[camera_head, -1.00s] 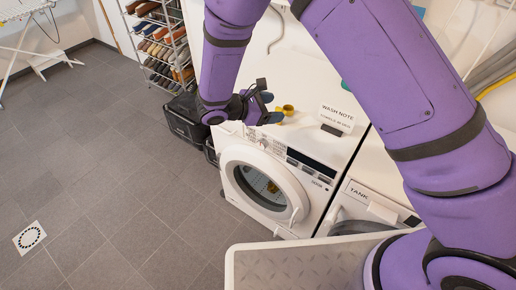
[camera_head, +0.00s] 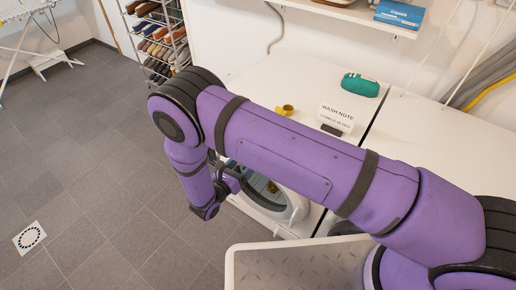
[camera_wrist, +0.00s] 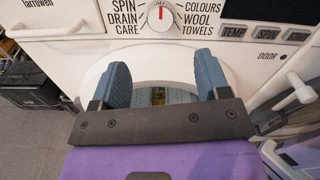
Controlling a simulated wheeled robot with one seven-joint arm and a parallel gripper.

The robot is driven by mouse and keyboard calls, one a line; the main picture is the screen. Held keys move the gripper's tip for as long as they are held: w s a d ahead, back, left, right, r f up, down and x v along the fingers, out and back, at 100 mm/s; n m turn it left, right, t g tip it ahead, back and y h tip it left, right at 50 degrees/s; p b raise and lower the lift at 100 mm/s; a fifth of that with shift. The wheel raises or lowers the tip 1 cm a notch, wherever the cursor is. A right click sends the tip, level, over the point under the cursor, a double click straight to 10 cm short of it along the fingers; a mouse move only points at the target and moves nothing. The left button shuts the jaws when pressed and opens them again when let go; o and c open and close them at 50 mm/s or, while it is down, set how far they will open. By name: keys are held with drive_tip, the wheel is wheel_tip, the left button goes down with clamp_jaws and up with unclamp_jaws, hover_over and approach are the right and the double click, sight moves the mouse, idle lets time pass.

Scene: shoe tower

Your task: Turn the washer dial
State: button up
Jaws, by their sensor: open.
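The washer dial (camera_wrist: 160,19) is a white round knob with a red pointer mark facing up. Printed labels flank it, SPIN, DRAIN and CARE on the left and COLOURS, WOOL and TOWELS on the right. My gripper (camera_wrist: 161,72) is open and empty, its two blue fingers spread in front of the washer door, below the dial and apart from it in the wrist view. The washer (camera_head: 295,66) stands by the wall in the head view. My arm hides its control panel and dial there, with part of the round door showing below.
A yellow object (camera_head: 285,110), a WASH NOTE card (camera_head: 336,117) and a green item (camera_head: 360,85) are on the machine tops. The wrist view shows a door handle (camera_wrist: 300,88) at the right and a black box (camera_wrist: 38,82) at the left. Open floor lies left.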

drive_tip(key=x, duration=1)
drive_tip(key=shift+w, duration=0.1)
drive_tip(key=shift+d, duration=0.1)
drive_tip(key=c, duration=0.9)
